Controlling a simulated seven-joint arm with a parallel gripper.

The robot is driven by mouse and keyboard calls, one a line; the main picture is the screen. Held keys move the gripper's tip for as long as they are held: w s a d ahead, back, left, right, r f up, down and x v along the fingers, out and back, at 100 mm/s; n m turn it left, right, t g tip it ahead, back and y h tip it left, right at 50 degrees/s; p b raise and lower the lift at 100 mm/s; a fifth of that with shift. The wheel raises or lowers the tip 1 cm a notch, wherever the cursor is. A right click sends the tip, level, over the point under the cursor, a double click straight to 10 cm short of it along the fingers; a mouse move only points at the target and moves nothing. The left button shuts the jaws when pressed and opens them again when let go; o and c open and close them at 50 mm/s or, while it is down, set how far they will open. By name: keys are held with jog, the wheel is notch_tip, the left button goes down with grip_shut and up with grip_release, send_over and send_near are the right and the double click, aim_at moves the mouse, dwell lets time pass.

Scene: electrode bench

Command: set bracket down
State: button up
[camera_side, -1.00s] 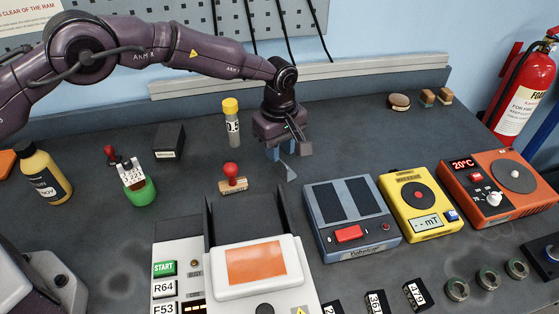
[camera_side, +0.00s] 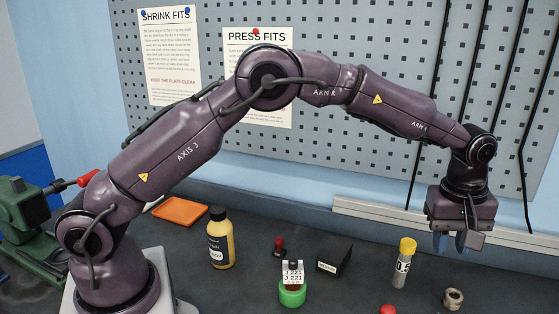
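My gripper (camera_side: 451,243) hangs above the bench at the right, pointing down. Its two blue-grey fingers look apart, and I see nothing held between them. A small brownish metal part (camera_side: 453,299), ring-like with a short projection, rests on the bench below the gripper, apart from it. I cannot tell for sure whether this is the bracket; no other bracket shows clearly.
A yellow-capped tube (camera_side: 404,265) stands left of the small metal part. A red knob (camera_side: 388,310) shows at the bottom edge. A black block (camera_side: 333,258), a green pot (camera_side: 292,294), a yellow bottle (camera_side: 220,243) and an orange tray (camera_side: 180,211) stand farther left.

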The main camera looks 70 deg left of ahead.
jog(key=s+a+r+m+t, duration=0.1)
jog(key=s+a+r+m, duration=0.2)
jog(key=s+a+r, duration=0.35)
jog(key=s+a+r+m+t, duration=0.2)
jog(key=s+a+r+m, duration=0.15)
jog(key=s+r, duration=0.5)
jog(key=s+a+m+t, duration=0.1)
jog(key=s+a+m, duration=0.1)
jog(key=s, duration=0.6)
jog(key=s+a+f+m, duration=0.1)
jog(key=s+a+m, duration=0.2)
jog(key=s, duration=0.5)
jog(key=shift+s+a+t, duration=0.25)
jog(key=shift+s+t, duration=0.15)
